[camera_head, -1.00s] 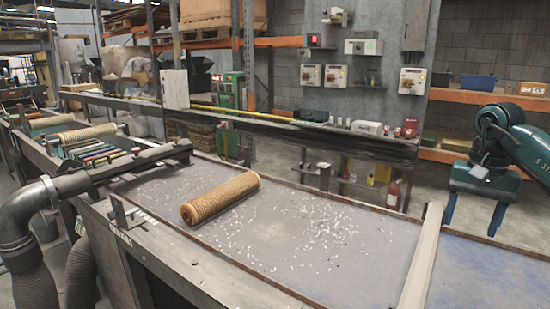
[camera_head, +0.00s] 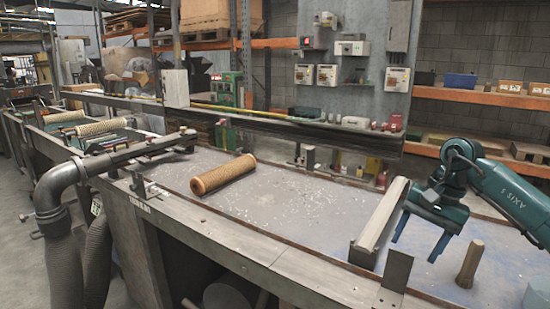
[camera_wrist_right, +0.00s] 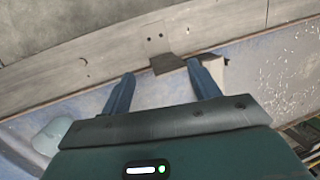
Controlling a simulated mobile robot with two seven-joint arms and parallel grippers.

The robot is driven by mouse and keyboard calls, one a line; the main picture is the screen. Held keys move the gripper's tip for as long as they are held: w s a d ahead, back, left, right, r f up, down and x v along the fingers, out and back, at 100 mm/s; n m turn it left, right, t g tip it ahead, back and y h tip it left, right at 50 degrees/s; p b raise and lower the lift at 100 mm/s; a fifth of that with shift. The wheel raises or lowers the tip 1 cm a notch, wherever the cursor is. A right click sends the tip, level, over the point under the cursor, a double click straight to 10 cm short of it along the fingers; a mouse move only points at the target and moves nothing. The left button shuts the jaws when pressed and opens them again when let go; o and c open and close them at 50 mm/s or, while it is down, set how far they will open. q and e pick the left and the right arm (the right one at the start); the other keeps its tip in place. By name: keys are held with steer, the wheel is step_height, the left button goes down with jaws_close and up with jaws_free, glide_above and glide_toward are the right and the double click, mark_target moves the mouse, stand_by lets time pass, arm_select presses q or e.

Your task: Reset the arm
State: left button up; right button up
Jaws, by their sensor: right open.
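The mesh tube (camera_head: 222,175), a tan ribbed cylinder, lies on its side on the grey worktop, left of the picture's middle in the head view. My right gripper (camera_head: 416,250) is at the right, just right of the pale beam across the worktop and well apart from the tube. Its two blue fingers point down, spread and empty. The wrist view shows the same fingers (camera_wrist_right: 161,70) apart with nothing between them, over the bench edge and a metal bracket. My left gripper is out of view.
A pale beam (camera_head: 382,217) crosses the worktop (camera_head: 300,215). A short wooden post (camera_head: 469,263) stands right of my right gripper. A metal bracket (camera_head: 395,270) stands on the front edge. White scraps lie scattered. A grey pipe (camera_head: 62,190) rises at left.

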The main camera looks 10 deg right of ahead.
steer(key=s+a+f+m+t+y, duration=0.2)
steer(key=a+m+y, duration=0.4)
steer(key=a, duration=0.4)
steer(key=s+a+f+m+t+y, duration=0.25)
steer(key=a+m+y, duration=0.25)
steer(key=a+m, duration=0.3)
steer(key=s+a+f+m+t+y, duration=0.15)
steer(key=a+m+y, duration=0.4)
steer(key=a, duration=0.55)
steer(key=s+d+f+n+t+h, duration=0.1)
steer(key=s+d+f+n+h, duration=0.2)
steer(key=n, duration=0.7)
steer(key=s+d+f+n+t+h, duration=0.2)
steer(key=s+d+f+n+h, duration=0.1)
steer(key=s+f+n+h, duration=0.4)
steer(key=s+d+f+n+t+h, duration=0.1)
steer(key=s+d+f+n+h, duration=0.2)
steer(key=f+n, duration=1)
steer(key=s+n+h, duration=0.1)
steer(key=s+h, duration=0.1)
steer(key=h, duration=0.1)
steer(key=shift+s+d+f+t, duration=0.25)
steer(key=shift+s+d+t, duration=0.05)
steer(key=shift+s+d, duration=0.05)
